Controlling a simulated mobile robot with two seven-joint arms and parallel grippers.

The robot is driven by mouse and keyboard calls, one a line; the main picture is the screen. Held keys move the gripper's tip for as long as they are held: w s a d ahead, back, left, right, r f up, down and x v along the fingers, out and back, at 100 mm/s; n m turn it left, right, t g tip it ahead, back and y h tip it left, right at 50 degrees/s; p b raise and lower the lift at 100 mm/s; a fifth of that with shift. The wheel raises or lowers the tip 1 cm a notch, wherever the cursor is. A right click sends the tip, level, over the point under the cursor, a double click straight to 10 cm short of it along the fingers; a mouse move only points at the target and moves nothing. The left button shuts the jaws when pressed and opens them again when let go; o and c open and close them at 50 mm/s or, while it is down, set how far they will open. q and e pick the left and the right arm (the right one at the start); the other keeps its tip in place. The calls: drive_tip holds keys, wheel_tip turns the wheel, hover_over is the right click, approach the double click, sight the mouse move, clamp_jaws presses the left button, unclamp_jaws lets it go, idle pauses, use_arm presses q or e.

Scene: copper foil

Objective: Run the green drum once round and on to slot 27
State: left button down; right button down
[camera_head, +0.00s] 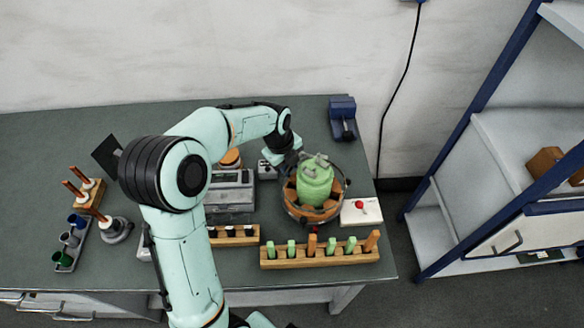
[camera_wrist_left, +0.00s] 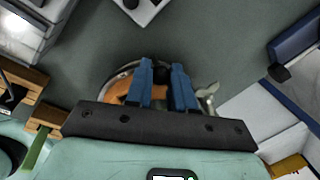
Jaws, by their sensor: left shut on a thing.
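The green drum (camera_head: 314,185) stands upright with grey-green prongs on top, inside a round ringed holder with orange parts (camera_head: 291,200) at the right of the bench. My left gripper (camera_head: 288,160) reaches to the far left side of this holder. In the left wrist view its blue fingers (camera_wrist_left: 168,88) are shut on a small dark knob (camera_wrist_left: 163,74) at the holder's edge. The orange part (camera_wrist_left: 118,92) shows left of the fingers and a prong (camera_wrist_left: 209,90) to their right. Slot numbers cannot be read. My right gripper is not in view.
A wooden rack (camera_head: 320,257) with green and orange pegs stands in front of the holder. A white box with a red button (camera_head: 361,211) is right of it. A grey machine (camera_head: 231,197) stands left, a blue vise (camera_head: 343,117) behind. Blue-framed shelving (camera_head: 470,140) is at right.

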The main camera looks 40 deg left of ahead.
use_arm(q)
drive_tip(key=shift+w+d+r+m, duration=0.1)
drive_tip(key=shift+w+m, duration=0.75)
drive_tip(key=shift+m, duration=0.15)
drive_tip(key=c, duration=1.3)
unclamp_jaws()
drive_tip(key=r, duration=0.4)
drive_tip(key=s+r, duration=0.1)
drive_tip(key=r, duration=0.3)
drive_tip(key=s+r, duration=0.1)
drive_tip(key=r, duration=0.4)
drive_tip(key=shift+s+a+p, duration=0.25)
drive_tip(key=shift+a+p, duration=0.15)
